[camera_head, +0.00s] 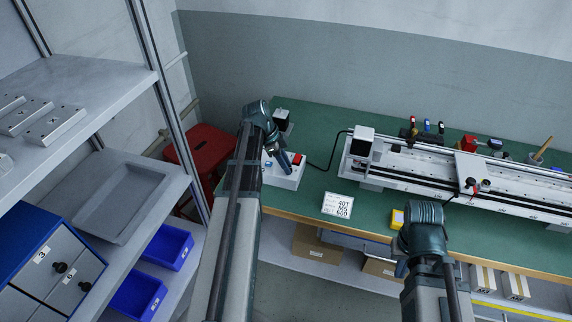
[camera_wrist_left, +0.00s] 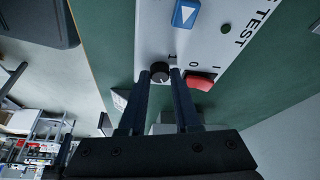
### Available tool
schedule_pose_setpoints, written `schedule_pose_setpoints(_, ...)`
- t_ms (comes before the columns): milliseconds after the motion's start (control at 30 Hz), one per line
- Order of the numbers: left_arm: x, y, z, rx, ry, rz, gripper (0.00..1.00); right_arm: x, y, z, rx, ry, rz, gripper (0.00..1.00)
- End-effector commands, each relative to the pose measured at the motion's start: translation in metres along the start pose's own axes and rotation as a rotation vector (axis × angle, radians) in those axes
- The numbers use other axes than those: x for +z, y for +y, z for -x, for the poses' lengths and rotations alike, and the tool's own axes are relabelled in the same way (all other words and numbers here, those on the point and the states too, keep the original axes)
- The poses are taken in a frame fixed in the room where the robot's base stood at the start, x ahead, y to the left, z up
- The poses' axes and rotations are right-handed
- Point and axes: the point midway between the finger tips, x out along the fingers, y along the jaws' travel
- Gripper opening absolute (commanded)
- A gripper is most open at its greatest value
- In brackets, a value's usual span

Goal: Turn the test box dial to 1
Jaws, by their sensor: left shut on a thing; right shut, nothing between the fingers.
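The white test box (camera_head: 288,182) sits at the left end of the green bench, and its printed top (camera_wrist_left: 205,40) fills the upper wrist view. The black dial (camera_wrist_left: 160,71) lies between my left fingertips, with a small light mark on its lower side; which number it points at I cannot tell. My left gripper (camera_head: 285,162) reaches down over the box, shut on the dial (camera_wrist_left: 162,76). A red rocker switch (camera_wrist_left: 200,81) and a blue button with a white triangle (camera_wrist_left: 186,13) are close by. My right gripper (camera_head: 402,268) is shut and empty near the bench's front edge.
A long rail machine (camera_head: 430,170) stands to the right on the green bench (camera_head: 318,185). A white label card (camera_head: 338,205) and a yellow item (camera_head: 397,219) lie near the front edge. Shelves with blue bins (camera_head: 168,247) stand left; a red stool (camera_head: 200,150) is behind them.

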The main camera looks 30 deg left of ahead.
Motion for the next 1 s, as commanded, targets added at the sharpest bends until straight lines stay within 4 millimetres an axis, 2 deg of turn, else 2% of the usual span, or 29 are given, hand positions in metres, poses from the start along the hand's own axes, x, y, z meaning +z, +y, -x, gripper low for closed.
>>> schedule_pose_setpoints(367,0.0001,0.0023,0.0,-0.033,0.0,0.078,0.0,0.0,0.0,0.0,0.0,0.0,0.0,0.0)
schedule_pose_setpoints(1000,-0.002,0.008,-0.0009,-0.253,-0.001,0.605,0.0,0.0,0.0,-0.0001,0.0,0.0,0.0,0.0)
